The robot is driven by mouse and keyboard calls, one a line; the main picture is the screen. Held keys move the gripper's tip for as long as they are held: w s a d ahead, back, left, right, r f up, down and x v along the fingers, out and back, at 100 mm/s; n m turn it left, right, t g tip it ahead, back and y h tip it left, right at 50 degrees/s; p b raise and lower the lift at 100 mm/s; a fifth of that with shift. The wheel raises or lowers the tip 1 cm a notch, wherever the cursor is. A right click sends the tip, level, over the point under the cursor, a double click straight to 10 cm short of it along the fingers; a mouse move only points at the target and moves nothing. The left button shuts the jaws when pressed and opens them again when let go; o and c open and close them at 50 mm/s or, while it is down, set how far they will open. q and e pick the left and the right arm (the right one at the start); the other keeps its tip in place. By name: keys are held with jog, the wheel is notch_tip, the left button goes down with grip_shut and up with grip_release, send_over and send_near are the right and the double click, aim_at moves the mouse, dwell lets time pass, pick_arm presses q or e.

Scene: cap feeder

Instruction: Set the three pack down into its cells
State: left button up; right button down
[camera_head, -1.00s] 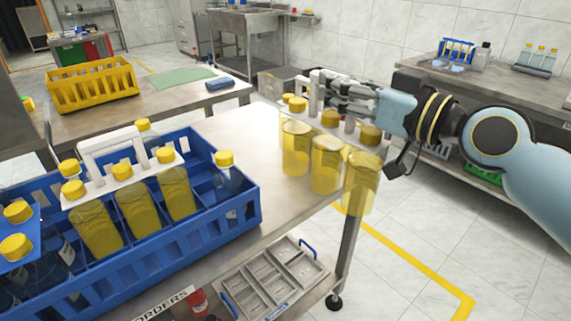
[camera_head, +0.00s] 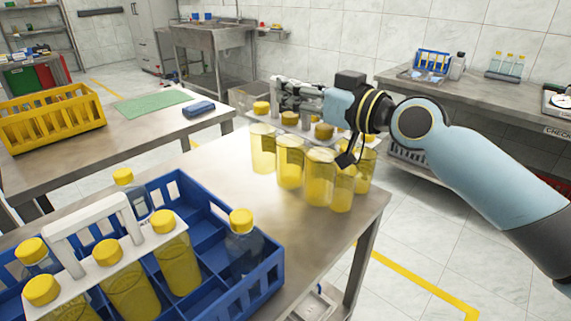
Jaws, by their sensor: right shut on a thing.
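My right gripper (camera_head: 283,93) is shut on a pack of amber-yellow bottles (camera_head: 289,162) with yellow caps. It holds the pack at its top, over the back right of the steel table. I cannot tell whether the bottle bottoms touch the table. A blue crate (camera_head: 268,287) stands at the front left, cut by the picture edge. A three pack of yellow bottles (camera_head: 180,265) under a white handled carrier (camera_head: 98,222) is at its front cells. How deep those bottles sit is hard to tell. My left gripper is not in view.
Clear bottles with yellow caps, one at the right corner (camera_head: 244,252), stand in other crate cells. Some blue cells in the middle are empty. The steel table (camera_head: 232,190) is clear between crate and held pack. A yellow crate (camera_head: 50,122) stands on the table behind.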

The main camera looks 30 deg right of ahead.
aim_at(295, 126)
notch_tip(295, 126, down, 3)
jog(key=shift+s+b, duration=0.1)
jog(key=shift+b, duration=0.5)
jog(key=shift+f, duration=0.25)
notch_tip(295, 126, down, 3)
jog(key=shift+f+b, duration=0.1)
jog(key=shift+b, duration=0.9)
jog(key=shift+f, duration=0.25)
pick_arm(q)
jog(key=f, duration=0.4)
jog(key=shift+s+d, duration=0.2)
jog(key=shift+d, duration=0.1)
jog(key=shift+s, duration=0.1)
pick_arm(e)
jog(key=shift+r, duration=0.1)
jog(key=shift+f, duration=0.2)
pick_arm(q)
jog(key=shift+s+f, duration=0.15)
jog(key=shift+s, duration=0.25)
pick_arm(e)
jog(key=c, duration=1.2)
grip_release()
